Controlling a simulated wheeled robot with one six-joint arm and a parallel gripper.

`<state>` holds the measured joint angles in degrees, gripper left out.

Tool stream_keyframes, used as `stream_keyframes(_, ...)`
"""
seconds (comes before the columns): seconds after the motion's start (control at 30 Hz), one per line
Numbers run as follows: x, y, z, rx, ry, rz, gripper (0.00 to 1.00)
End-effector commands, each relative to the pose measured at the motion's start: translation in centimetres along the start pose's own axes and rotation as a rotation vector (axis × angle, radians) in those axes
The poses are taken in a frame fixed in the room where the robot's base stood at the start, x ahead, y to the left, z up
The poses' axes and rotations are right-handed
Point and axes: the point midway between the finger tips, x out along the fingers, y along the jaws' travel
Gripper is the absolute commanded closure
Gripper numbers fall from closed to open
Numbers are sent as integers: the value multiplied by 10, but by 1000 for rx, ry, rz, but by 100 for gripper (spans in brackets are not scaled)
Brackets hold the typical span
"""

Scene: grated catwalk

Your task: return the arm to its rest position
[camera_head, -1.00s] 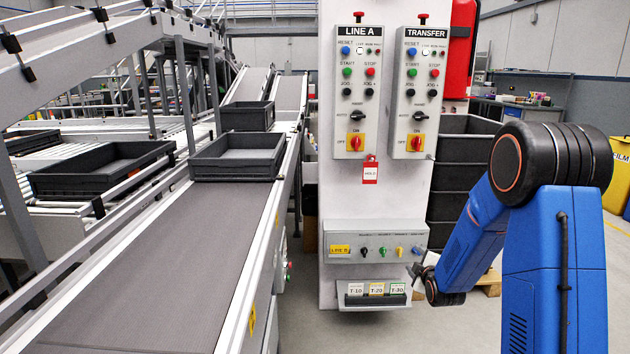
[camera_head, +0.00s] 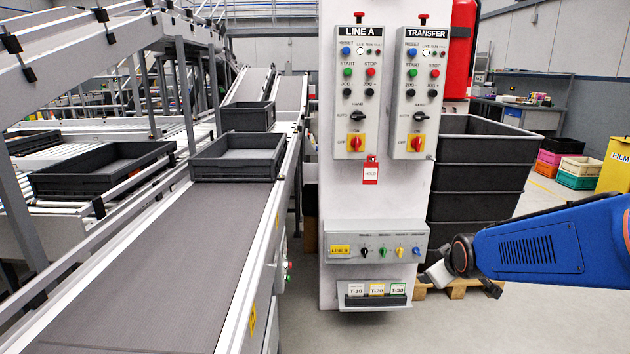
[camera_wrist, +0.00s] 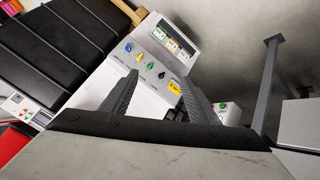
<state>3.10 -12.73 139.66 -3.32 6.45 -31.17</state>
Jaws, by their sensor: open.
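My blue arm (camera_head: 535,252) reaches in from the right edge in the head view. My gripper (camera_head: 436,272) is at its left end, in front of the stacked black crates and right of the tag holder; its fingers are small and partly hidden there. In the wrist view my gripper (camera_wrist: 160,103) shows two dark fingers spread apart with nothing between them. The lower switch panel (camera_wrist: 150,68) lies beyond the fingers and looks tilted.
A white pillar (camera_head: 348,200) carries the LINE A box (camera_head: 358,95), the TRANSFER box (camera_head: 415,95) and the lower switch panel (camera_head: 375,241). Black crates (camera_head: 470,190) stand on a pallet (camera_head: 460,287). A conveyor (camera_head: 170,270) runs at left. Floor at lower right is clear.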

Motion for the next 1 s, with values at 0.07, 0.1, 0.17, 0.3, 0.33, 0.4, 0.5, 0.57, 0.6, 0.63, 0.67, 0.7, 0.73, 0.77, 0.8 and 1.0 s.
stream_keyframes(0.07,-24,-8,8,47,-23,-16,45)
stream_keyframes(0.1,-35,-12,13,72,-38,-26,45)
stream_keyframes(0.17,-51,-18,21,111,-62,-39,45)
stream_keyframes(0.3,-89,-36,42,199,-118,-69,45)
stream_keyframes(0.33,-97,-39,46,218,-130,-75,45)
stream_keyframes(0.4,-116,-48,57,261,-159,-89,45)
stream_keyframes(0.5,-142,-62,75,323,-201,-107,45)
stream_keyframes(0.57,-157,-71,86,360,-228,-117,45)
stream_keyframes(0.6,-168,-76,93,385,-246,-123,45)
stream_keyframes(0.63,-175,-81,99,403,-258,-127,45)
stream_keyframes(0.67,-182,-85,104,420,-271,-131,45)
stream_keyframes(0.7,-191,-90,111,442,-288,-136,45)
stream_keyframes(0.73,-198,-94,116,457,-299,-139,45)
stream_keyframes(0.77,-203,-97,121,471,-312,-143,45)
stream_keyframes(0.8,-210,-102,127,488,-325,-146,45)
stream_keyframes(1.0,-230,-115,146,538,-370,-156,45)
